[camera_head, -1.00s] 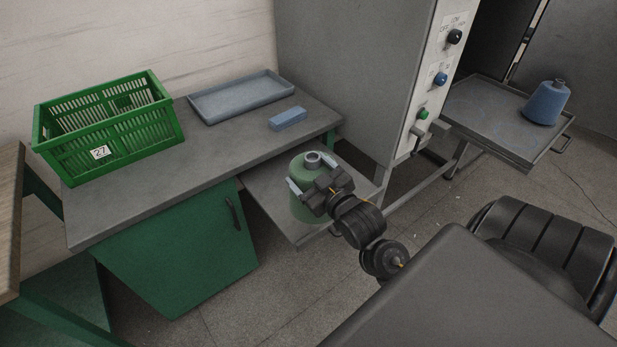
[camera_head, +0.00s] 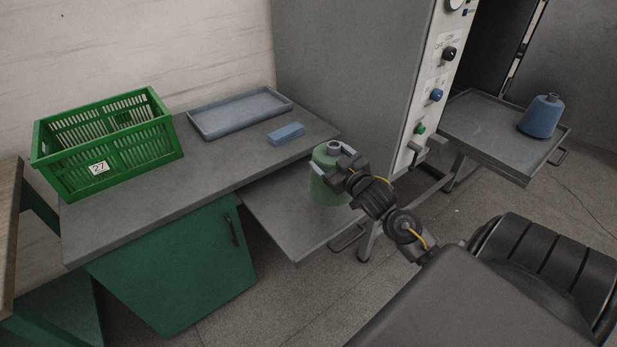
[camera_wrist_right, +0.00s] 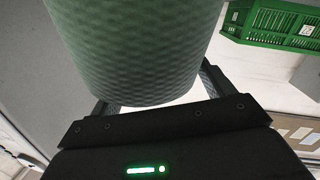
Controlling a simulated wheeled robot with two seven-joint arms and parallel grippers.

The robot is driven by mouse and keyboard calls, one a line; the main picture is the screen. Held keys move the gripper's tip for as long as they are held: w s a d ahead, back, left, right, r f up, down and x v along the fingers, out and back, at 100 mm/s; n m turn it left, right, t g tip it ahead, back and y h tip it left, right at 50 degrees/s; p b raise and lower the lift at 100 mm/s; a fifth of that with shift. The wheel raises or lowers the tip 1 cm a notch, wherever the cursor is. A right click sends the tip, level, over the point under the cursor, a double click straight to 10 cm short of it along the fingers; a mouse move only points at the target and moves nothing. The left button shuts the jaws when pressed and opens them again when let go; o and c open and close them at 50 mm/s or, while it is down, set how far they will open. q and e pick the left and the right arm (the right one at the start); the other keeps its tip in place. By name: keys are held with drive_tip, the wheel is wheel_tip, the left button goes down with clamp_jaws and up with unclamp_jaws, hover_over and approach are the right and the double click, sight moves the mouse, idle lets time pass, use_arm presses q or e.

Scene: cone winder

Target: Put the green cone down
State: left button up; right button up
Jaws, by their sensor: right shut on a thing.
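The green cone (camera_head: 325,190) is upright over the right part of the low grey shelf (camera_head: 290,225) beside the machine cabinet. I cannot tell whether its base touches the shelf. My right gripper (camera_head: 333,161) is shut on the cone near its top, one finger on each side. In the right wrist view the cone (camera_wrist_right: 140,50) fills the upper middle, between the fingers. My left gripper is not in view.
A green crate (camera_head: 130,168) marked 27, a grey-blue tray (camera_head: 240,121) and a blue block (camera_head: 285,134) are on the grey bench. A blue cone (camera_head: 541,118) stands on another shelf (camera_head: 480,125) right of the cabinet (camera_head: 350,70). The low shelf's left part is clear.

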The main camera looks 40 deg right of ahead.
sight(325, 192)
drive_tip(key=w+f, duration=0.2)
drive_tip(key=w+a+f, duration=0.1)
drive_tip(key=w+f, duration=0.3)
drive_tip(key=w, duration=0.1)
drive_tip(key=shift+a+f, duration=0.2)
drive_tip(key=shift+a, duration=0.15)
drive_tip(key=shift+w+f+p, duration=0.1)
drive_tip(key=shift+f+p, duration=0.3)
drive_tip(key=shift+f, duration=1.25)
drive_tip(key=o, duration=2)
drive_tip(key=shift+a+f, duration=0.1)
drive_tip(key=shift+f, duration=0.05)
drive_tip(key=shift+c, duration=0.2)
drive_tip(key=s, duration=0.4)
drive_tip(key=s+a, duration=0.1)
drive_tip(key=s, duration=0.3)
drive_tip(key=s+a+b, duration=0.1)
drive_tip(key=s, duration=0.3)
drive_tip(key=shift+r, duration=0.4)
